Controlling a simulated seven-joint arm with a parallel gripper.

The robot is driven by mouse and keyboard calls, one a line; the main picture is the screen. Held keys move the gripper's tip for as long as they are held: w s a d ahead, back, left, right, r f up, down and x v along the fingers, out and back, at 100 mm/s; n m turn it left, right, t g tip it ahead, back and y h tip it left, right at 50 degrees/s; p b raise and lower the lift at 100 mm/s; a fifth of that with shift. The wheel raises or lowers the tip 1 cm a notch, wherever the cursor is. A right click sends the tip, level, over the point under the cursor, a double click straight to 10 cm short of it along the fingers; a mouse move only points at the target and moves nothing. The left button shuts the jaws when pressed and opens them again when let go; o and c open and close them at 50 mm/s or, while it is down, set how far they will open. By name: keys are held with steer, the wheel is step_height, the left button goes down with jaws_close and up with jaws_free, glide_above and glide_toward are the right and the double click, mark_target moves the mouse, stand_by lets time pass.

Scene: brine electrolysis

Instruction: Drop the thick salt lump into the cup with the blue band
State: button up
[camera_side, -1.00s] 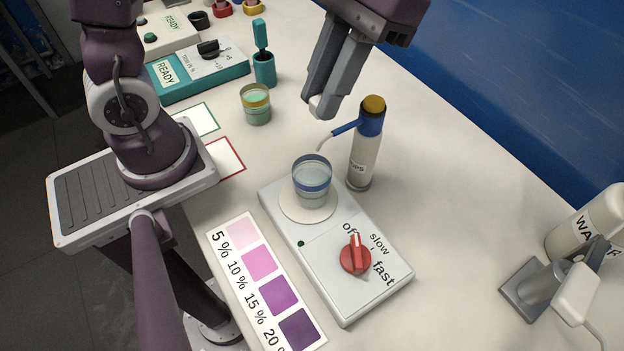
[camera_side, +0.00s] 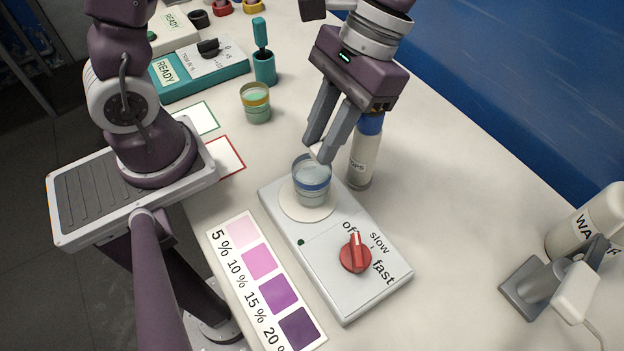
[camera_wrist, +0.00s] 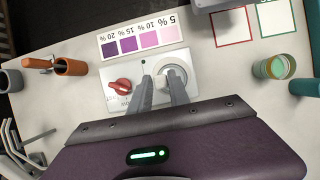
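The cup with the blue band (camera_side: 312,184) stands upright on the white round plate of the stirrer and holds clear liquid. My gripper (camera_side: 319,150) points down just above its rim, at the side nearer the bottle. Its fingers are a small gap apart, as around a small thing. In the wrist view my gripper (camera_wrist: 159,76) reaches over the round plate, and the lump cannot be made out.
A dropper bottle (camera_side: 363,163) stands close behind my fingers. The stirrer (camera_side: 335,260) has a red knob (camera_side: 355,254). A yellow-banded cup (camera_side: 257,104) with green liquid stands farther back. A colour chart (camera_side: 265,285) lies at the front.

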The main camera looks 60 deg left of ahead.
steer(key=o, duration=0.3)
steer(key=v, duration=0.7)
steer(key=shift+r, duration=0.1)
steer(key=s+a+r+t, duration=0.1)
steer(key=s+a+t, duration=0.1)
steer(key=a+t, duration=0.1)
steer(key=s+a+r+t, duration=0.1)
steer(key=s+a+t, duration=0.2)
steer(key=a+t, duration=0.1)
steer(key=s+a+t, duration=0.3)
steer(key=a, duration=0.2)
steer(key=shift+s+a+r, duration=0.15)
steer(key=shift+s+r, duration=0.1)
steer(key=shift+r, duration=0.15)
